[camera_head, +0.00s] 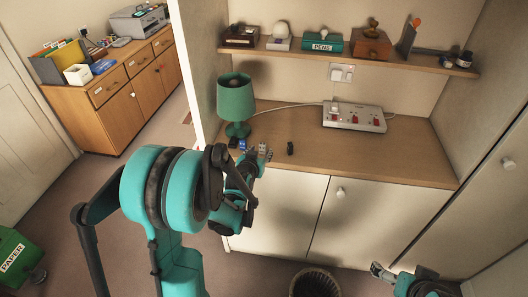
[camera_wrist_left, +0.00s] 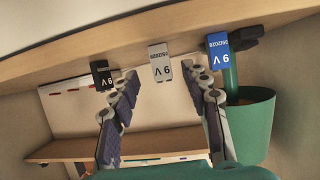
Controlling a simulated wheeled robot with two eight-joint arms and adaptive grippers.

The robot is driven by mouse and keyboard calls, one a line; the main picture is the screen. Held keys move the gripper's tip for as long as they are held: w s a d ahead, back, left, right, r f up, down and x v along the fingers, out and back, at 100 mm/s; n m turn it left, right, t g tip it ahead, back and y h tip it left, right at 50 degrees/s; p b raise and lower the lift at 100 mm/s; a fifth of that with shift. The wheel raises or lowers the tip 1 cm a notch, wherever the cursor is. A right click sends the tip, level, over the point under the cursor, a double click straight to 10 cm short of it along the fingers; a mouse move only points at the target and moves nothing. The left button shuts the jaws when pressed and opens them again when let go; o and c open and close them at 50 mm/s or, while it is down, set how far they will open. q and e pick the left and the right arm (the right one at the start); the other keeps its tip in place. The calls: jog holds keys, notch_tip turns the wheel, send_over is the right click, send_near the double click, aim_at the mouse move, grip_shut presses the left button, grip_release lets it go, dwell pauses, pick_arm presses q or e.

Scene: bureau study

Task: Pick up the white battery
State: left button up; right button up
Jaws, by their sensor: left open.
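The white battery (camera_head: 263,147) stands near the front edge of the desk. The left wrist view, which looks upside down, shows this 9V block (camera_wrist_left: 161,64) between a black battery (camera_wrist_left: 102,74) and a blue battery (camera_wrist_left: 219,52). My left gripper (camera_head: 256,155) is at the desk's front edge, close to the white battery. In the wrist view its open fingers (camera_wrist_left: 160,82) lie on either side of the white battery's line, with the battery just beyond the tips and not gripped. My right gripper (camera_head: 381,271) is low at the right, away from the desk; its jaw opening is unclear.
A green lamp (camera_head: 236,102) stands behind the blue battery, with a dark object (camera_head: 232,143) beside it. A power strip (camera_head: 353,117) lies farther back on the desk (camera_head: 400,158). A shelf (camera_head: 350,57) runs above. The desk's right part is clear.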

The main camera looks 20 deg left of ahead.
aim_at(262, 147)
pick_arm(q)
jog(key=b+x, duration=0.1)
jog(key=x, duration=0.2)
jog(key=shift+w+a, duration=0.2)
jog(key=shift+w, duration=0.25)
jog(key=shift+w+a+f+b, duration=0.15)
jog(key=shift+w+b, duration=0.15)
jog(key=shift+w, duration=0.2)
grip_shut()
jog(key=shift+r, duration=0.2)
